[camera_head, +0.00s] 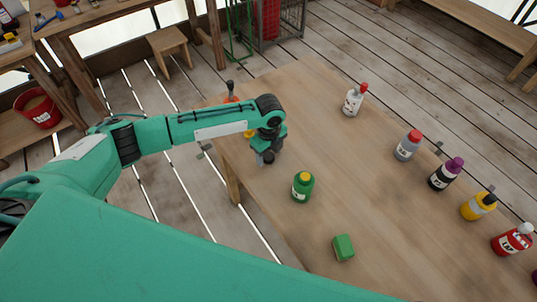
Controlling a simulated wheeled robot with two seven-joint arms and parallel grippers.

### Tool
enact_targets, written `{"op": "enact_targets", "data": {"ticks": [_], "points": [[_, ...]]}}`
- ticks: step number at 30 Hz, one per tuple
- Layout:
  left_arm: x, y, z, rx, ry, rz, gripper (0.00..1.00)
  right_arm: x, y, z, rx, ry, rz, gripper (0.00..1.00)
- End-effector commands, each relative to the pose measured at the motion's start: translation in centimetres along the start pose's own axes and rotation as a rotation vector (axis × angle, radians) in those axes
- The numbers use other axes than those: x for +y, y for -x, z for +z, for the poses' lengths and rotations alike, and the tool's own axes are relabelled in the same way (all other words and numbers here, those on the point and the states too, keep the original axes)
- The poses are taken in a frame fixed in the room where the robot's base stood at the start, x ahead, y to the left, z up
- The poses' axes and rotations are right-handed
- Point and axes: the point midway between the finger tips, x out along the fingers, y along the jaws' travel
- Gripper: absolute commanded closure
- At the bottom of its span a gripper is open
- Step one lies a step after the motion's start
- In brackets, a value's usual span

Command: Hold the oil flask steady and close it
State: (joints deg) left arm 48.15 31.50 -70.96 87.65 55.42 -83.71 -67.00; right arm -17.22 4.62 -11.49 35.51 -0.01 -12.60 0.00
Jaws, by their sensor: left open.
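A green bottle (302,187) with a yellow top and a small pale label stands upright on the wooden table, near its left edge. A small green block-like piece (343,247) lies on the table nearer to me. I cannot read the labels, so I cannot tell for sure which bottle is the oil flask. My left gripper (266,158) points down over the table's left part, to the upper left of the green bottle and apart from it. It is open, with nothing seen in it; its fingers are small and dark here. My right gripper is not in view.
Along the table's right side stand a white bottle with a red cap (353,101), a grey one (406,147), a black one (445,175), a yellow one (478,206) and a red one (513,239). The table's middle is clear.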

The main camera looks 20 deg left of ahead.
Motion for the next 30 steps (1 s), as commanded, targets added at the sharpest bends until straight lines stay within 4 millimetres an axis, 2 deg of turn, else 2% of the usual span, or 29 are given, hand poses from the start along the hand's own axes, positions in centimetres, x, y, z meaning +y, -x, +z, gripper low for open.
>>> {"op": "enact_targets", "data": {"ticks": [11,12,19,30], "points": [[-0.01,-0.44,0.04,-0.001,0.001,0.0,0.39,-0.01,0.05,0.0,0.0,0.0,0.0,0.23],[-0.01,-0.44,0.04,-0.001,0.0,0.0,0.41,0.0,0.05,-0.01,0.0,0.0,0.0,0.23],[-0.01,-0.42,0.05,-0.001,0.001,-0.001,0.87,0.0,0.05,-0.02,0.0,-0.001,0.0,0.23],[-0.05,-0.04,0.05,-0.001,0.0,-0.002,0.87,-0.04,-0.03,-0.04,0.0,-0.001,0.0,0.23]]}}
